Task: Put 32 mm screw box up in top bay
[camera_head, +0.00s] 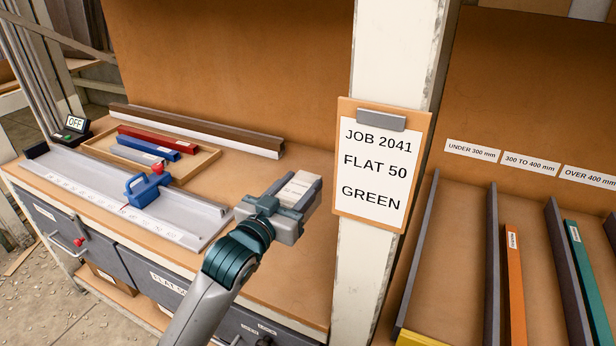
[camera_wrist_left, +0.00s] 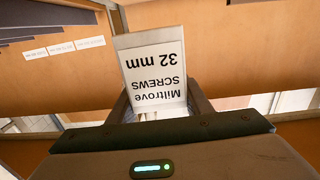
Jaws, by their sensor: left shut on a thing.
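The 32 mm screw box (camera_wrist_left: 153,72) is a pale box whose label reads "Miltrove SCREWS 32 mm", upside down in the left wrist view. My left gripper (camera_head: 288,198) is shut on it, with one finger on each side. In the head view the screw box (camera_head: 301,187) shows above the gripper, held in the air in front of the bench and left of the white post. The top bay cannot be made out for sure in either view. My right gripper is in neither view.
A white post (camera_head: 394,60) with a job board (camera_head: 374,165) stands just right of the gripper. The bench (camera_head: 300,262) holds a measuring rail (camera_head: 110,195) with a blue stop (camera_head: 145,190) and a wooden tray (camera_head: 205,160) of coloured bars. Sloped bays (camera_head: 455,245) lie to the right.

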